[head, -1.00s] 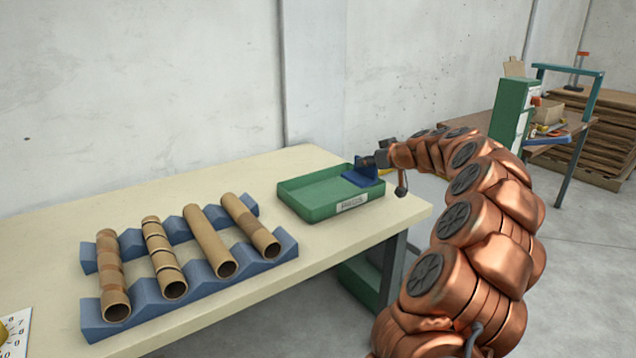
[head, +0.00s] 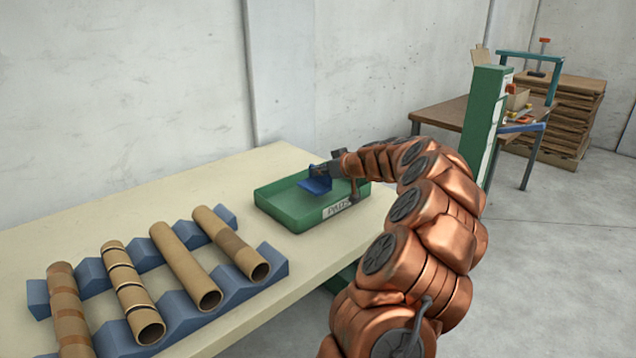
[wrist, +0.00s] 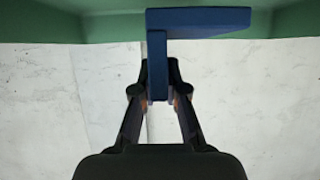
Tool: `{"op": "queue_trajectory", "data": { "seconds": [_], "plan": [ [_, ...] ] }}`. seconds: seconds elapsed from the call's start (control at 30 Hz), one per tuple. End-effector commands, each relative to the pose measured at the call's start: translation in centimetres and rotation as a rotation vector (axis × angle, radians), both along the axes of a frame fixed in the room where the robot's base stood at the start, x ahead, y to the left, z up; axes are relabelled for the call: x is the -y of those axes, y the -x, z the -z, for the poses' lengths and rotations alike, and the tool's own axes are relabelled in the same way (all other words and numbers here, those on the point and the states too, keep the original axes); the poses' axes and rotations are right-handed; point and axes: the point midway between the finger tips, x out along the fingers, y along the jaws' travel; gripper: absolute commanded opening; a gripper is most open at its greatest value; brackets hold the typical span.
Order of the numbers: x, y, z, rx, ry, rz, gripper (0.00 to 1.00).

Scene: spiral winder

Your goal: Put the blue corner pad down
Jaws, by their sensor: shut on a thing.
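The blue corner pad (head: 316,187) is L-shaped and is held by my gripper (head: 324,171) at the back half of the green tray (head: 284,216), within its rim. In the wrist view one leg of the pad (wrist: 157,68) stands between my two fingertips (wrist: 156,92), which are shut on it. Its other leg (wrist: 205,21) extends to the right, against the green of the tray (wrist: 110,27). I cannot tell whether the pad touches the tray floor. The tray has a white label (head: 337,208) on its front and looks otherwise empty.
The tray stands on a cream table (head: 170,203) near its right end. Blue notched racks (head: 185,318) with several cardboard tubes (head: 185,264) lie to the left. A green post (head: 484,125) and a brown bench (head: 440,112) stand behind my arm. Bare table lies behind the racks.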

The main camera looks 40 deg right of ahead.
Motion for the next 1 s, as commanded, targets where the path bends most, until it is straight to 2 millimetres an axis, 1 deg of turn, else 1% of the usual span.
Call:
{"op": "queue_trajectory", "data": {
  "seconds": [0.1,0.23,0.73,0.77,0.9,1.0],
  "plan": [
    [-0.2,-0.1,1.8,-0.002,-0.005,-0.002,0.00],
    [-0.2,-0.1,3.2,-0.003,-0.005,-0.002,0.00],
    [-0.4,-0.3,3.7,-0.001,-0.001,-0.005,0.00],
    [-0.4,-0.3,3.6,-0.001,-0.001,-0.005,0.14],
    [-0.3,-0.2,3.6,-0.001,-0.001,-0.005,0.28],
    [-0.3,-0.2,3.6,-0.001,-0.001,-0.005,0.37]
  ]
}}
